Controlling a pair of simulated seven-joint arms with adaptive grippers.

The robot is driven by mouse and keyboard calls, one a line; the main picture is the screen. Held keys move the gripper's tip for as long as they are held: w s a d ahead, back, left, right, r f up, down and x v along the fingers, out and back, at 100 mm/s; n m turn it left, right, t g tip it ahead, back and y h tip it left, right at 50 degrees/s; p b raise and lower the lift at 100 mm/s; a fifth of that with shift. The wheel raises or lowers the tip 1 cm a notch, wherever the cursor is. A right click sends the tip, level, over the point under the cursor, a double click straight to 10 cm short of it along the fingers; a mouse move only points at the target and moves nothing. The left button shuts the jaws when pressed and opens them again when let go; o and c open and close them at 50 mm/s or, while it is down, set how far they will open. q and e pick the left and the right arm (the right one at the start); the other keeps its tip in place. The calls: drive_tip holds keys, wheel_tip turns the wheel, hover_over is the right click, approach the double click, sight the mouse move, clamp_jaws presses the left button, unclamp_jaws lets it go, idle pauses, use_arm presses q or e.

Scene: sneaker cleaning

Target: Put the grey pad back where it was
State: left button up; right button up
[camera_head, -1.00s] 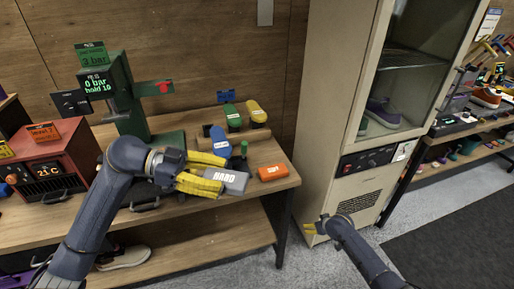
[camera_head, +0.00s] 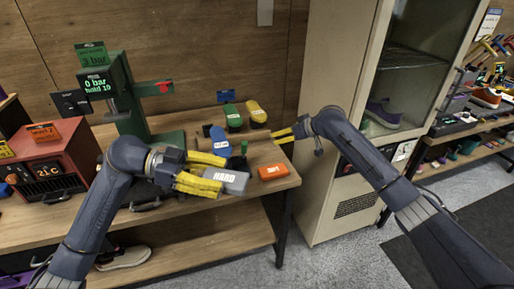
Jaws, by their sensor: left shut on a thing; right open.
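The grey pad (camera_head: 229,184), labelled "HARD", is at the front right of the workbench (camera_head: 257,205). My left gripper (camera_head: 223,174) has its yellow fingers at the pad's left end and is shut on it. Whether the pad rests on the bench or hangs just above it, I cannot tell. My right gripper (camera_head: 284,136) is open and empty above the bench's right edge, to the right of the pad and behind the orange block (camera_head: 272,173).
Blue (camera_head: 219,141), green (camera_head: 233,116) and yellow (camera_head: 256,113) pieces stand behind the pad. A green press (camera_head: 128,100) and a red heater box (camera_head: 48,155) stand to the left. A tall beige cabinet (camera_head: 325,80) is right of the bench.

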drive_tip(key=s+a+r+n+g+y, duration=0.1)
drive_tip(key=s+a+r, duration=0.1)
drive_tip(key=a+r, duration=0.25)
drive_tip(key=s+a+r+n+y, duration=0.1)
drive_tip(key=s+a+r, duration=0.25)
drive_tip(key=r, duration=0.25)
wheel_tip(320, 180, up, 8)
drive_tip(key=n+g+h, duration=0.3)
drive_tip(key=n+g, duration=0.3)
drive_tip(key=n, duration=0.1)
hover_over(240, 180)
drive_tip(key=s+d, duration=0.1)
drive_tip(key=d, duration=0.3)
drive_tip(key=x, duration=1.1)
drive_tip(key=shift+s, duration=0.3)
